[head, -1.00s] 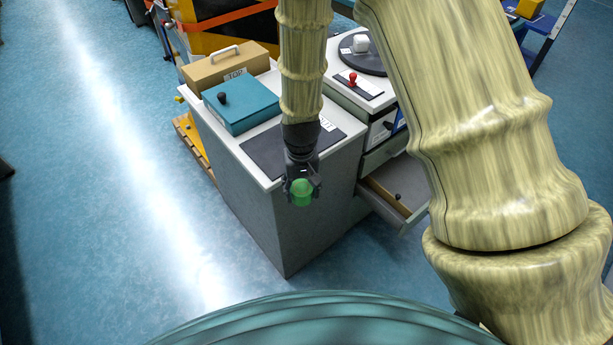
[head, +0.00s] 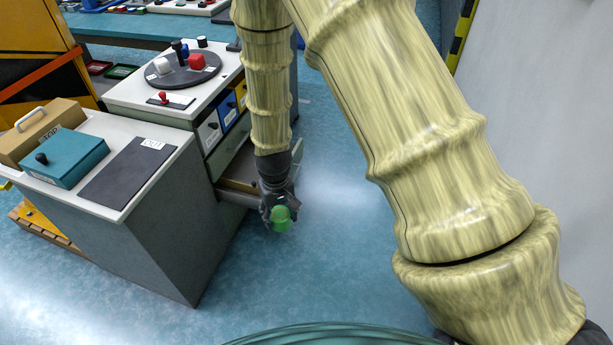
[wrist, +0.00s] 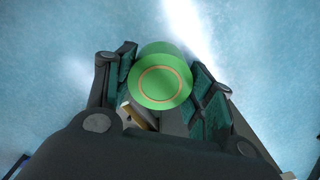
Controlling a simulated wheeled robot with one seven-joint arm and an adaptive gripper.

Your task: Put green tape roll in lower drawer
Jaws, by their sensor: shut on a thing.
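My gripper (head: 280,212) is shut on the green tape roll (head: 281,219). In the wrist view the roll (wrist: 161,86) shows its flat round face with a thin orange ring, between the two fingers. In the head view the gripper and roll are in front of the open lower drawer (head: 232,197), overlapping its right part in the picture. The drawer is pulled out of the cabinet's side; my arm and gripper hide much of its inside. I cannot tell the exact gap between roll and drawer.
Above the open drawer is a closed grey-green drawer front (head: 228,149), then white, blue and yellow bins (head: 210,132). The cabinet top holds a dark turntable (head: 184,72) and a red knob (head: 163,97). A teal box (head: 68,158) stands on the left counter. Floor to the right is clear.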

